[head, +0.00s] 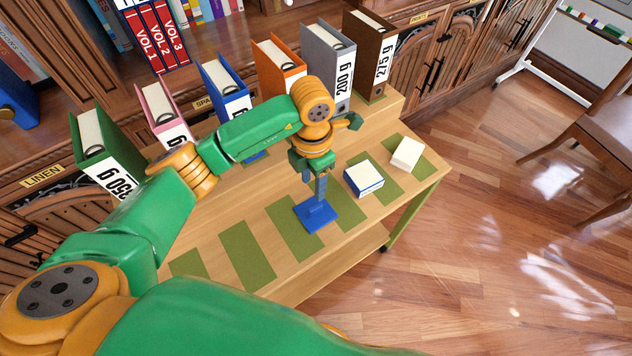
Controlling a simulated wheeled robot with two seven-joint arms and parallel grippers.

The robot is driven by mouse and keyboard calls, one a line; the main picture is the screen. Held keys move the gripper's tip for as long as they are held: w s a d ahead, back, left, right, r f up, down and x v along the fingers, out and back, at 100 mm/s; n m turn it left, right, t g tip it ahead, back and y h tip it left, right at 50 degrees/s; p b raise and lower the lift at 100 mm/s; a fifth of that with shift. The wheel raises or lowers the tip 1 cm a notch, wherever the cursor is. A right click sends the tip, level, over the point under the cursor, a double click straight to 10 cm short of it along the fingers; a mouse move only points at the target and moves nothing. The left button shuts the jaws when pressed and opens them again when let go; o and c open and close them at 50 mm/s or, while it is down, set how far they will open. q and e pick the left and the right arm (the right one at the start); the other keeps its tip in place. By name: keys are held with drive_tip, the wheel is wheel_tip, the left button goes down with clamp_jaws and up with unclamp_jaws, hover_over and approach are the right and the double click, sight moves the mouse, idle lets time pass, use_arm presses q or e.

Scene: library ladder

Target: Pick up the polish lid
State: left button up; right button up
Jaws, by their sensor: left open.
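I cannot make out a polish lid for certain. My left gripper (318,180) hangs pointing down over the front half of the wooden table (285,268). It is open, though its fingers look small and partly merge with what is below. A blue flat-based piece (315,214) with an upright part is right below the fingers, on a green strip. Whether the fingers touch it is unclear. A blue and white box (363,179) lies to the right of the gripper, and a white block (407,154) lies farther right. My right gripper is not in view.
Several weight-labelled binders stand along the table's back, from a green one (107,150) to a brown one (370,62). Green strips (247,255) at the front left are bare. Wooden cabinets stand behind. A chair (600,130) stands on the open floor at right.

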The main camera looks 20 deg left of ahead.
sight(315, 207)
use_arm(q)
drive_tip(key=shift+f, duration=0.3)
drive_tip(key=shift+s+d+f+p, duration=0.3)
drive_tip(key=shift+s+f+p, duration=0.05)
drive_tip(key=shift+s+f, duration=0.2)
drive_tip(key=shift+s+d+f+p, duration=0.3)
drive_tip(key=shift+s+f, duration=0.1)
drive_tip(key=shift+f, duration=0.15)
wheel_tip(315, 207, down, 3)
drive_tip(key=shift+s+r, duration=0.1)
drive_tip(key=shift+w+a+f, duration=0.1)
drive_tip(key=shift+w+f, duration=0.2)
drive_tip(key=shift+f, duration=0.1)
drive_tip(key=shift+s+r, duration=0.1)
clamp_jaws()
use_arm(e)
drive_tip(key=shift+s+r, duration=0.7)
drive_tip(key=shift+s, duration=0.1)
